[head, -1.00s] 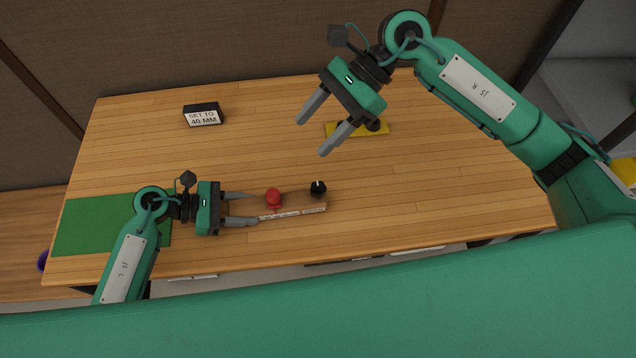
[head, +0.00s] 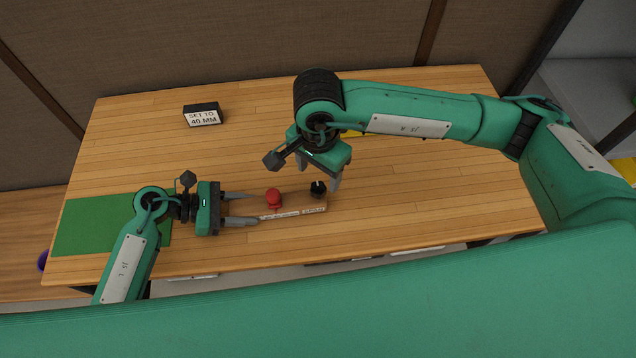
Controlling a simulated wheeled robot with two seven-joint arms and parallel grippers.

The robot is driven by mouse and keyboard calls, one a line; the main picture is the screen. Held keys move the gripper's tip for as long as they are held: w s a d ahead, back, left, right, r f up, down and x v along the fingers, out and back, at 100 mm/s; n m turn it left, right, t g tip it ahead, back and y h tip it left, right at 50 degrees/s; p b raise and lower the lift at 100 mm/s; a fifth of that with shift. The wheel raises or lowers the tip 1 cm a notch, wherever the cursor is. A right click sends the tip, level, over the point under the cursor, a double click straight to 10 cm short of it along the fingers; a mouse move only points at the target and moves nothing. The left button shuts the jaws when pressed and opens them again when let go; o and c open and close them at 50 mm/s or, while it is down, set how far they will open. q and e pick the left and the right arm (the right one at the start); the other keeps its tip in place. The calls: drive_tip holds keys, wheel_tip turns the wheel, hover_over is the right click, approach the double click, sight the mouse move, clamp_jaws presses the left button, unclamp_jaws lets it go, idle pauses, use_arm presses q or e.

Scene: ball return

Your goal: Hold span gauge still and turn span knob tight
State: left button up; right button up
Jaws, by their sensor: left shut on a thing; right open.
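The span gauge (head: 292,211) is a wooden bar with a scale along its front edge, lying on the table. A red knob (head: 274,198) stands near its middle and a black knob (head: 318,189) with a white mark stands at its right end. I cannot read which one is the span knob. My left gripper (head: 250,208) is shut on the left end of the gauge. My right gripper (head: 318,176) is open, pointing down, with its fingers around or just above the black knob; whether they touch it I cannot tell.
A black sign (head: 203,115) reading "SET TO 40 MM" stands at the back left. A green mat (head: 85,225) covers the left end of the wooden table (head: 430,190). A yellow item (head: 352,133) is mostly hidden behind my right arm. The table's right side is clear.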

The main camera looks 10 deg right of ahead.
sight(318, 186)
drive_tip(key=shift+f, duration=3.1)
drive_tip(key=c, duration=1)
